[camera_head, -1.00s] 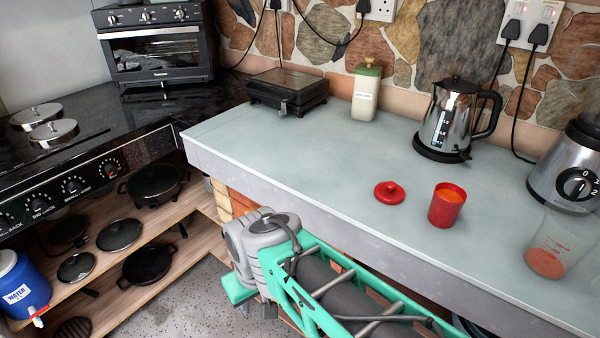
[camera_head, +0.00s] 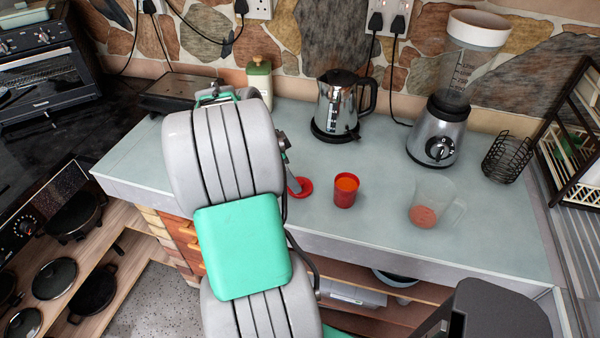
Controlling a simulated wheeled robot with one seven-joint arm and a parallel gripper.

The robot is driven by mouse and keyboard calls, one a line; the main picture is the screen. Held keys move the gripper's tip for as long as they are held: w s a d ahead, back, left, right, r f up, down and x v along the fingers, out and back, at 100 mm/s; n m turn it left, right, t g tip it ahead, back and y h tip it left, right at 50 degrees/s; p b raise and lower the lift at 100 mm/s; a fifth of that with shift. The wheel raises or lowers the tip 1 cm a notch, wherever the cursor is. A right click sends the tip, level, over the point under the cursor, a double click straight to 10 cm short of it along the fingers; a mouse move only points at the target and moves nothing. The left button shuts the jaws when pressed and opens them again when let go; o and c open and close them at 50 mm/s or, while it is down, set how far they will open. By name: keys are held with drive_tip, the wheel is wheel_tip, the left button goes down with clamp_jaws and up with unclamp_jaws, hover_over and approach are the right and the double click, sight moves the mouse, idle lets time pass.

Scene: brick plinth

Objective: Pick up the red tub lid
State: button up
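The red tub lid (camera_head: 305,188) lies flat on the pale counter, left of the open red tub (camera_head: 345,191). My arm's grey and green links cover the lid's left part. A small dark part of my gripper (camera_head: 290,168) shows past the arm's right edge, just above and beside the lid. The rest of the gripper is hidden behind the arm. I cannot see whether its fingers are open or whether they touch the lid.
A kettle (camera_head: 337,105) stands behind the tub. A clear jug (camera_head: 432,203), a blender (camera_head: 437,130) and a black wire basket (camera_head: 508,157) are to the right. The counter (camera_head: 385,240) is clear in front of the tub.

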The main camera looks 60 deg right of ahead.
drive_tip(key=p+x, duration=0.1)
drive_tip(key=x, duration=0.5)
drive_tip(key=shift+d+f+p, duration=0.2)
drive_tip(key=shift+f+p, duration=0.1)
drive_tip(key=shift+c, duration=0.3)
drive_tip(key=c, duration=1.3)
